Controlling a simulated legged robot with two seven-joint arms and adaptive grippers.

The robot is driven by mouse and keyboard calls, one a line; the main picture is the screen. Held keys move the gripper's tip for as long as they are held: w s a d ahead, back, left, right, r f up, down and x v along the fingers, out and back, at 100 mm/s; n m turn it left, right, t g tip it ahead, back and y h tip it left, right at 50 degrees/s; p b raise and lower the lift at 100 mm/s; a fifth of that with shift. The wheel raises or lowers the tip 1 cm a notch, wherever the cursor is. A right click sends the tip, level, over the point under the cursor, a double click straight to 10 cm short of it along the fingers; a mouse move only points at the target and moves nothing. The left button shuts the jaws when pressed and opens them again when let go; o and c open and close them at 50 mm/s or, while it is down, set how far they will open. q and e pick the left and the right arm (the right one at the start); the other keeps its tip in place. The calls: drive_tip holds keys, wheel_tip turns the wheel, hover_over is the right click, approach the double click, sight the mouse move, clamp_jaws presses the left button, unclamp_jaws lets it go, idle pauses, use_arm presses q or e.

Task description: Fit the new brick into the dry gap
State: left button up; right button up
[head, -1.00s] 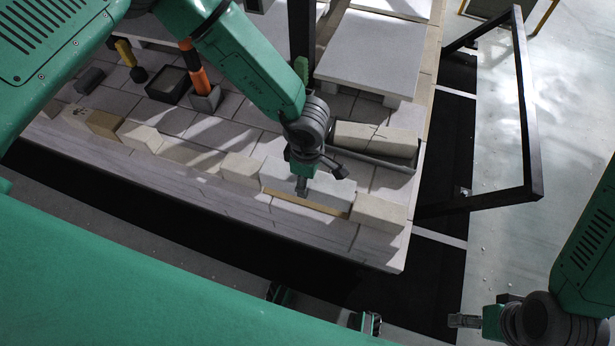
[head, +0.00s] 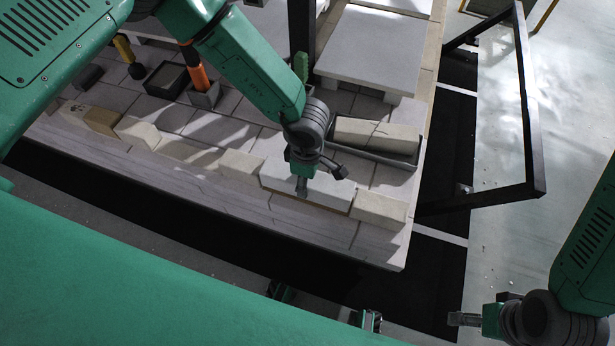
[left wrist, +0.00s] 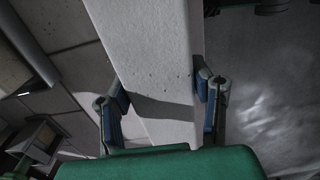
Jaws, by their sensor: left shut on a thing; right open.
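The long pale new brick (head: 330,194) is in the row along the front of the kiln car deck. It lies between a shorter cream brick (head: 241,165) on its left and another (head: 379,210) on its right. Its ends look close to both; small gaps and full seating cannot be told. My left gripper (head: 301,187) is shut on the new brick from above. In the left wrist view the fingers (left wrist: 163,98) straddle the brick (left wrist: 150,50). The surface beneath the brick is hidden. My right gripper (head: 465,319) is open and empty, away from the car at lower right.
A dark tray (head: 396,162) with cream bricks lies behind the row. A black box (head: 165,82), an orange-handled tool (head: 198,74) and a yellow-handled hammer (head: 127,52) are at the back left. A black frame (head: 530,120) stands right of the car.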

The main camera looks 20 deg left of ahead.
use_arm(q)
drive_tip(key=shift+f+b, duration=0.55)
drive_tip(key=shift+f, duration=0.4)
drive_tip(key=o, duration=1.5)
drive_tip(key=shift+o, duration=0.2)
drive_tip(key=shift+r, duration=0.2)
drive_tip(key=shift+r+p, duration=3.55)
drive_tip(key=shift+r, duration=0.3)
